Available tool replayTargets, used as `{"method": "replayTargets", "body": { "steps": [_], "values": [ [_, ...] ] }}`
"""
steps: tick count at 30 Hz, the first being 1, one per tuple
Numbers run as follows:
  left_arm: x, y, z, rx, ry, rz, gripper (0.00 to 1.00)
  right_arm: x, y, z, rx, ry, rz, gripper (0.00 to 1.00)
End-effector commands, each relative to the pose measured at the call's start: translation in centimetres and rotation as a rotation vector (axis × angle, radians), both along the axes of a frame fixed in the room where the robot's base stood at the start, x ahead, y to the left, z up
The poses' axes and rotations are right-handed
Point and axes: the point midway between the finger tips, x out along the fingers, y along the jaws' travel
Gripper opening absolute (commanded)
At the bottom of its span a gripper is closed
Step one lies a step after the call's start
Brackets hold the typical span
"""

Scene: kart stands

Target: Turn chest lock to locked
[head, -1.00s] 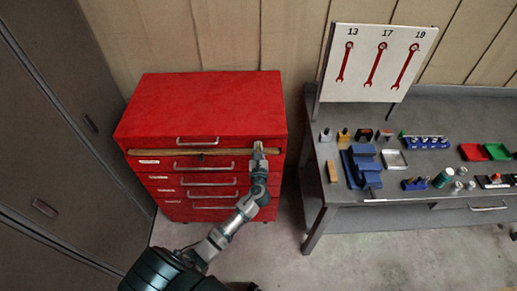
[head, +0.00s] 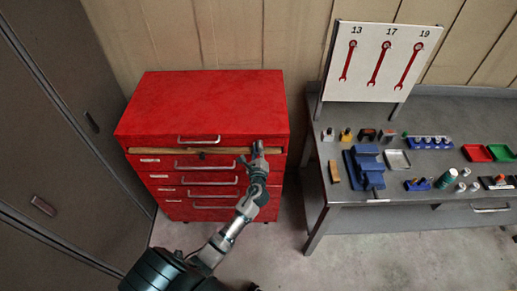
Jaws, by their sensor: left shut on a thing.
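The red tool chest (head: 215,105) stands against the wall with a tan strip (head: 170,151) across its front, under the top drawer. My left gripper (head: 257,147) is at the right end of this strip, against the chest front. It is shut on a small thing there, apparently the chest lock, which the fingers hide. I cannot read the lock's position. A small dark spot (head: 201,155) shows under the middle of the strip. My right gripper is out of view.
Several drawers with metal handles (head: 209,181) are below the strip and look shut. A grey workbench (head: 345,210) with small parts and a wrench board (head: 380,60) stands to the right. Grey cabinets (head: 60,130) stand to the left. Some floor is clear in front.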

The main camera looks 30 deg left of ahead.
Motion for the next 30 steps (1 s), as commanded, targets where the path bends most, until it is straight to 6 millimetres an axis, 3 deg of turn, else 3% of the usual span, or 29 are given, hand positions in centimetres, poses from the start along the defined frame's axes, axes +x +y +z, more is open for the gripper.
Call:
{"method": "replayTargets", "body": {
  "steps": [18,21,30],
  "values": [
    [-0.3,0.5,-1.2,-0.499,-0.297,0.005,0.0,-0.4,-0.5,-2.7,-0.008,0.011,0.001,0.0],
    [-0.3,0.5,-1.4,-0.571,-0.341,0.004,0.0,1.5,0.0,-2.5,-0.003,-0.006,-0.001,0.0],
    [-0.4,0.5,-1.6,-0.733,-0.439,0.005,0.0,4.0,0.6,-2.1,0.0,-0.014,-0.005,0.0]
  ]
}}
